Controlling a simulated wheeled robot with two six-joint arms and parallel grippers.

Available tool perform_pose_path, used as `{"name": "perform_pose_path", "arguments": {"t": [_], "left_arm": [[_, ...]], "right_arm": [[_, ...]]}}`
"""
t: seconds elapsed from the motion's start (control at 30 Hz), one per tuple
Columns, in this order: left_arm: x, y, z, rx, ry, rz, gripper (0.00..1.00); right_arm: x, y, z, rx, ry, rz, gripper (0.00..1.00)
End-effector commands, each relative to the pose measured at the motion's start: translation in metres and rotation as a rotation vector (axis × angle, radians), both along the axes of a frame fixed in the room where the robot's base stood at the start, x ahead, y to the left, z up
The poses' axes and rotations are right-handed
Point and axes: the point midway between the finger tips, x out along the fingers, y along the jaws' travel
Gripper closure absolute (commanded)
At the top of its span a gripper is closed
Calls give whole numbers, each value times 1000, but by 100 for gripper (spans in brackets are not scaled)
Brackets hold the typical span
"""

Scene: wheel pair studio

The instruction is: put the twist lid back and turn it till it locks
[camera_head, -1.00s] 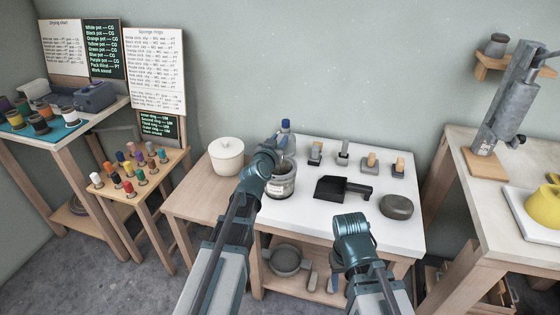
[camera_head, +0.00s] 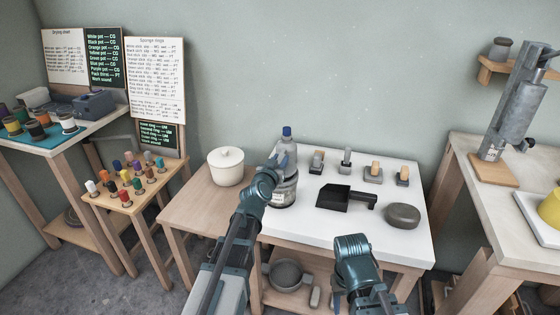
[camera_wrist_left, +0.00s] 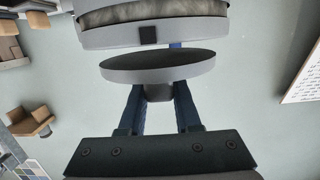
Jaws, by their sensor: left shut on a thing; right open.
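In the left wrist view the blue fingers of my left gripper (camera_wrist_left: 159,105) are shut on the knob of the twist lid (camera_wrist_left: 160,67), a grey disc. The jar's grey rim (camera_wrist_left: 150,36) with a dark square mark appears beyond the lid, and a gap shows between them. My right gripper (camera_head: 352,248) is low in front of the table, open, its fingers largely hidden by the wrist.
A white lidded pot (camera_head: 226,167) is to the left. A black scoop-like tool (camera_head: 345,197), a dark round stone (camera_head: 402,215) and several small handled tools (camera_head: 373,173) are to the right.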

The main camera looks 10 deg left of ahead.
Motion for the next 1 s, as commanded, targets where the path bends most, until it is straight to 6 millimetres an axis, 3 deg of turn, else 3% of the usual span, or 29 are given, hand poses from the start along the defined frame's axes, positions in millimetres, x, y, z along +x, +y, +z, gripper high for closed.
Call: {"name": "perform_pose_path", "arguments": {"t": [0.67,1.0], "left_arm": [[0,0,0,0,0,0,100],[0,0,-9,0,0,0,100]], "right_arm": [[0,0,0,0,0,0,50],[0,0,-9,0,0,0,50]]}}
